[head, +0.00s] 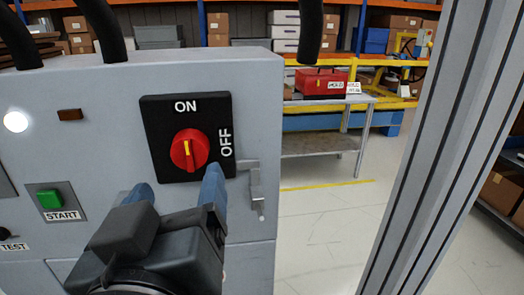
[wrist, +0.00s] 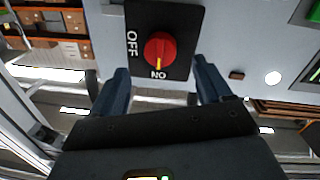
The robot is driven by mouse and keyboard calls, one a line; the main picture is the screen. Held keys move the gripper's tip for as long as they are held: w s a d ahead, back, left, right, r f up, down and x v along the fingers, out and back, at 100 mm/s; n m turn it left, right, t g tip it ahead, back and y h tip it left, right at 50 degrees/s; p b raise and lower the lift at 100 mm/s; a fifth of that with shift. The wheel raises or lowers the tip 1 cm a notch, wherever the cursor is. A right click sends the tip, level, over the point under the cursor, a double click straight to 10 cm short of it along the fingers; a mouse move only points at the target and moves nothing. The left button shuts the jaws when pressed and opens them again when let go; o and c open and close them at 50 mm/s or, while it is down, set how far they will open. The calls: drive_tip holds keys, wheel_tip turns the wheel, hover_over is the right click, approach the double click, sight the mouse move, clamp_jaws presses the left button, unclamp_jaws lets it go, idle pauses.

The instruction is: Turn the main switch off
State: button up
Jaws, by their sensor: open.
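The main switch is a red rotary knob (head: 189,150) on a black plate (head: 160,112) marked ON at the top and OFF at the right. Its yellow mark points up at ON. In the wrist view the knob (wrist: 160,48) appears upside down, with its yellow mark at ON. My gripper (head: 178,190) is open, just below and in front of the knob in the head view. In the wrist view its two blue fingers (wrist: 160,82) are spread on either side of the plate's lower part. Nothing is between them, and I see no contact with the knob.
The grey panel also carries a green START button (head: 49,199), a lit white lamp (head: 16,122) and a dark amber lamp (head: 69,115). A metal latch (head: 257,190) sticks out right of the plate. A grey post (head: 440,150) stands at the right.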

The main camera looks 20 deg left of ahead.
sight(189, 158)
drive_tip(key=p+x, duration=0.1)
drive_tip(key=x, duration=0.5)
drive_tip(key=shift+w+a, duration=0.2)
drive_tip(key=shift+w, duration=0.15)
drive_tip(key=shift+c, duration=0.2)
drive_tip(key=c, duration=1)
